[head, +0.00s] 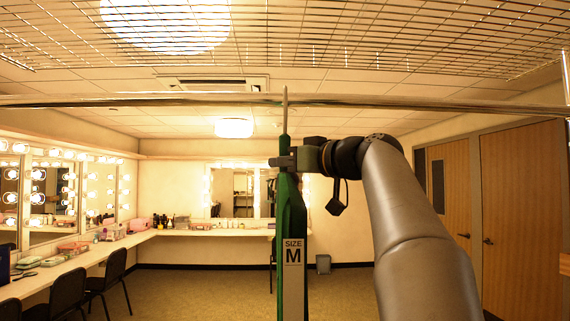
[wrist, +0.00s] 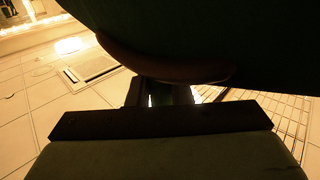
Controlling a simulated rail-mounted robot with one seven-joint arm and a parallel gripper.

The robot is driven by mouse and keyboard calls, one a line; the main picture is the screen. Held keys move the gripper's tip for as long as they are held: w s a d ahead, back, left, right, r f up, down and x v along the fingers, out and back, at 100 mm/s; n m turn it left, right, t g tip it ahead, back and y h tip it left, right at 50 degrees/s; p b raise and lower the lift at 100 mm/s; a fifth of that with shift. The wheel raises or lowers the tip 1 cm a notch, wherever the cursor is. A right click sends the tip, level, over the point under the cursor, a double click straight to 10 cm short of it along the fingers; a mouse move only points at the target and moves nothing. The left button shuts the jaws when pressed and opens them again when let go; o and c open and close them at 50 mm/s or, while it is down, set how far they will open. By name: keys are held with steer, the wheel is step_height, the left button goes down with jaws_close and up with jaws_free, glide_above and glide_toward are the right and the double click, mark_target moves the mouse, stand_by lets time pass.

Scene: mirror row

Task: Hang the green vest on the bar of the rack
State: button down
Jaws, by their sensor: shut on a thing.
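The green vest (head: 290,213) hangs edge-on in the middle of the head view, upright, with a "SIZE M" tag on it. My gripper (head: 284,162) comes from the right and is shut on the hanger just above the vest's shoulders. The thin hook (head: 285,98) rises from it and crosses the bar (head: 420,102) in the picture. I cannot tell whether the hook is over the bar or in front of it. In the wrist view the dark vest (wrist: 225,35) fills the top, with the curved hanger (wrist: 150,66) below its edge.
A wire grid shelf (head: 350,40) spans above the bar. An upright post (head: 565,85) stands at the right end. The bar looks bare on both sides of the hook. Lit mirrors, a counter and chairs (head: 68,292) are far left; wooden doors (head: 520,215) are right.

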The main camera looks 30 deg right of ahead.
steer(key=c, duration=0.6)
jaws_free()
steer(key=shift+s, duration=0.1)
steer(key=b+v, duration=0.3)
steer(key=v, duration=0.9)
steer(key=shift+b, duration=0.35)
stand_by(0.5)
steer(key=shift+f, duration=0.1)
stand_by(0.4)
